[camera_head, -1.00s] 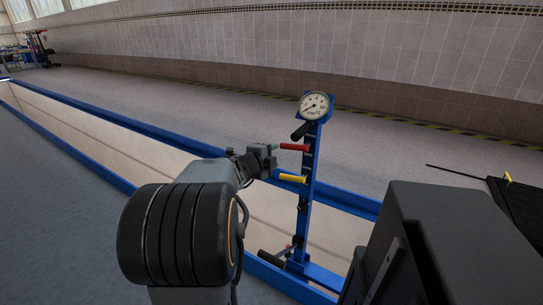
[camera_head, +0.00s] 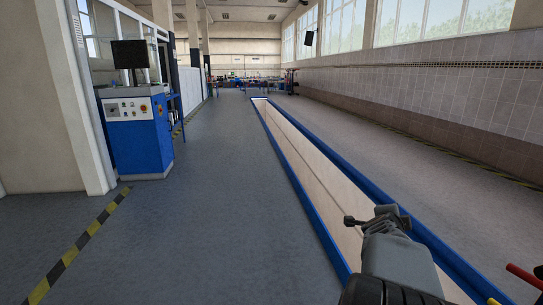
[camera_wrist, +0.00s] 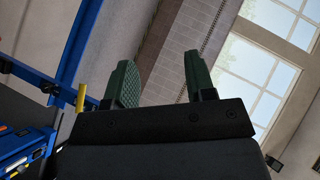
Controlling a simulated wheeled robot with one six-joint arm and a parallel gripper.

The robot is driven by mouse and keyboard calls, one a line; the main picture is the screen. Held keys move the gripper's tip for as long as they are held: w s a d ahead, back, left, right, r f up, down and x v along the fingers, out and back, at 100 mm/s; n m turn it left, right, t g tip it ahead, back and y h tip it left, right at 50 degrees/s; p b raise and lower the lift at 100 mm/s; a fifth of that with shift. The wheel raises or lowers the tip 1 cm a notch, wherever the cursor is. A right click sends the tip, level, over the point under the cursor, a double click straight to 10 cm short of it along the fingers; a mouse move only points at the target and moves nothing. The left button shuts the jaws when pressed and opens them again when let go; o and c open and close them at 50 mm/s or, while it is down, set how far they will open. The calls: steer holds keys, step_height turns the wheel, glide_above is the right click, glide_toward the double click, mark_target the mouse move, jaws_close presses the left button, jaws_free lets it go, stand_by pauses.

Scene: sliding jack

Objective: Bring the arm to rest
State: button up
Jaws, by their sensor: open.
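My gripper (camera_wrist: 160,82) shows in the wrist view with its two green fingers apart and nothing between them. In the head view my arm rises at the lower right, over the long blue-edged pit, and its end is seen from behind, so the fingers are not clear there. The sliding jack shows only in part: a red handle (camera_head: 524,274) and a bit of yellow at the lower right edge of the head view. In the wrist view a yellow handle (camera_wrist: 81,97) and blue parts stand at the left, apart from my fingers.
The pit's blue rail (camera_head: 302,190) runs away toward the back of the hall. A blue control cabinet (camera_head: 139,135) with a monitor stands at the left. The grey floor between cabinet and pit is clear. A tiled wall (camera_head: 450,105) with windows runs along the right.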

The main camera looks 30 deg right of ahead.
steer(key=w+a+r+n+t+y+p, duration=0.1)
steer(key=w+a+r+n+y+p, duration=0.15)
steer(key=a+n, duration=0.4)
steer(key=w+a+r+n+t+y+p, duration=0.1)
steer(key=w+a+r+n+y+p, duration=0.2)
steer(key=a, duration=0.7)
steer(key=w+a+r+n+t+y+p, duration=0.1)
steer(key=w+a+n+t+y+p, duration=0.25)
steer(key=a, duration=0.55)
steer(key=s+a+r+n+g+y+p, duration=0.1)
steer(key=s+a+n+g+p, duration=0.2)
steer(key=s+a+n+g, duration=0.1)
steer(key=s+a+n+g+y+p, duration=0.2)
steer(key=s+a+n+g+p, duration=0.2)
steer(key=a+n, duration=0.5)
steer(key=shift+s+a+r+y, duration=0.3)
steer(key=shift+s+a+r, duration=0.1)
steer(key=shift+s+a, duration=0.6)
steer(key=shift+c, duration=0.5)
steer(key=shift+c, duration=0.2)
